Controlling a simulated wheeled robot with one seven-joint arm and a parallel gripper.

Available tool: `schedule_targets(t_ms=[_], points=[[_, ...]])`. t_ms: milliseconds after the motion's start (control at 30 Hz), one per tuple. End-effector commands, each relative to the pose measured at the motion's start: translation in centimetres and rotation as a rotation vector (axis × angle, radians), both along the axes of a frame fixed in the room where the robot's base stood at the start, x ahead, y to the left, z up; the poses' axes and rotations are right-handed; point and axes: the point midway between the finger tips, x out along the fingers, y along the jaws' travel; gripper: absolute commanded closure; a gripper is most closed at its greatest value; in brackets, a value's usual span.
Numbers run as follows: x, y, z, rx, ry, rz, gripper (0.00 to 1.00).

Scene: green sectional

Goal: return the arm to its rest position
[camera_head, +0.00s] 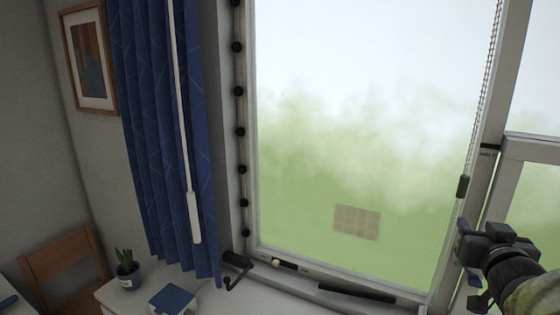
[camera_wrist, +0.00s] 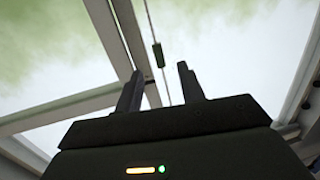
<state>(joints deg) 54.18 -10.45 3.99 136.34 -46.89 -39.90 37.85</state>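My gripper (camera_head: 468,252) is at the lower right in the head view, in front of the right-hand window frame. In the wrist view its two dark fingers (camera_wrist: 160,92) stand apart with a gap between them. Nothing is held between the fingers; only the window and a hanging cord show behind them. Part of my arm runs off the right edge of the head view.
A large window (camera_head: 350,130) fills the middle, with a window handle (camera_head: 237,268) at its lower left. A bead chain with a dark weight (camera_head: 462,186) hangs close to my gripper. A blue curtain (camera_head: 165,130), a potted plant (camera_head: 127,270) and a wooden chair (camera_head: 65,265) are at left.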

Motion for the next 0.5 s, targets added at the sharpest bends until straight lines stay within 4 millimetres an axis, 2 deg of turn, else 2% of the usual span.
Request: schedule_targets(t_ms=[100,233,367,500], points=[[1.9,2.1,-3.8,0.05,0.111,-0.001,0.61],[3.1,4.8,-8.1,0.1,0.259,0.005,0.61],[3.4,8.3,-12.6,0.144,0.428,0.033,0.61],[2.6,12.9,-17.3,0.182,0.629,0.09,0.61]])
